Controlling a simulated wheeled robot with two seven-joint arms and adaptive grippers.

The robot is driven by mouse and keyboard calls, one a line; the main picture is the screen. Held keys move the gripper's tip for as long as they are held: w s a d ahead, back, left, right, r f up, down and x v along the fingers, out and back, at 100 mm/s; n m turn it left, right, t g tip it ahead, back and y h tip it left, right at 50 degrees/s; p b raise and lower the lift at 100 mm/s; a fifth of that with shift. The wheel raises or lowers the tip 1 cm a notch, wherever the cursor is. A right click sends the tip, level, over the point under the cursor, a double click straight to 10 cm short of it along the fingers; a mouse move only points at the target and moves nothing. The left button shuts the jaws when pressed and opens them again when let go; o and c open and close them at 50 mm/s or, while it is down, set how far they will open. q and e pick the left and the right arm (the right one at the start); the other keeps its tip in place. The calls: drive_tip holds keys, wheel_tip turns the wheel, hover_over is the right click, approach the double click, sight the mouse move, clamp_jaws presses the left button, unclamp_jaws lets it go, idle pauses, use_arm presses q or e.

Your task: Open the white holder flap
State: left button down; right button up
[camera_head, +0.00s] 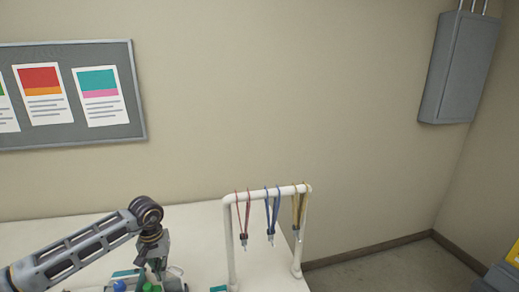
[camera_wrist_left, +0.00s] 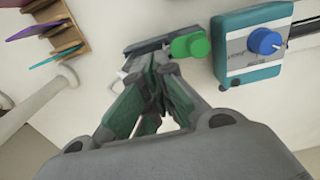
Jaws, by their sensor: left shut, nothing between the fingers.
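My left gripper (camera_head: 157,270) reaches down over the table at the lower left of the head view. In the left wrist view its fingers (camera_wrist_left: 152,68) are shut and hold nothing. Just beyond the fingertips are a dark grey edge (camera_wrist_left: 143,47) and a green rounded part (camera_wrist_left: 192,46). A small white piece (camera_wrist_left: 114,82) shows left of the fingers; I cannot tell whether it is the holder flap. No flap can be clearly made out, and the fingers hide part of the area. My right gripper is not in view.
A teal and grey box with a blue knob (camera_wrist_left: 264,41) stands right of the green part. A white pipe rack (camera_head: 230,245) with red, blue and yellow lanyards stands to the right in the head view. A wooden rack (camera_wrist_left: 66,37) is at the wrist view's upper left.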

use_arm(q)
drive_tip(key=shift+w+d+r, duration=0.2)
drive_tip(key=shift+d+r, duration=0.2)
drive_tip(key=shift+d, duration=0.25)
drive_tip(key=shift+w+d+r, duration=0.15)
drive_tip(key=shift+d+r, duration=0.2)
drive_tip(key=shift+d, duration=0.3)
idle(0.5)
drive_tip(key=shift+w+d+f+b, duration=0.1)
drive_tip(key=shift+w+d+b, duration=0.15)
drive_tip(key=shift+d, duration=0.55)
drive_tip(key=shift+w+d+f+b, duration=0.1)
drive_tip(key=shift+d+b, duration=0.1)
drive_tip(key=shift+d, duration=0.6)
drive_tip(key=shift+w+d+b, duration=0.2)
drive_tip(key=shift+d+b, duration=0.05)
drive_tip(key=shift+d, duration=0.55)
idle(0.7)
drive_tip(key=shift+w+d+b, duration=0.1)
drive_tip(key=shift+d+b, duration=0.2)
drive_tip(key=shift+d, duration=0.85)
idle(0.9)
drive_tip(key=shift+r, duration=0.1)
wheel_tip(320, 180, up, 7)
drive_tip(key=a+p, duration=0.2)
idle(1.1)
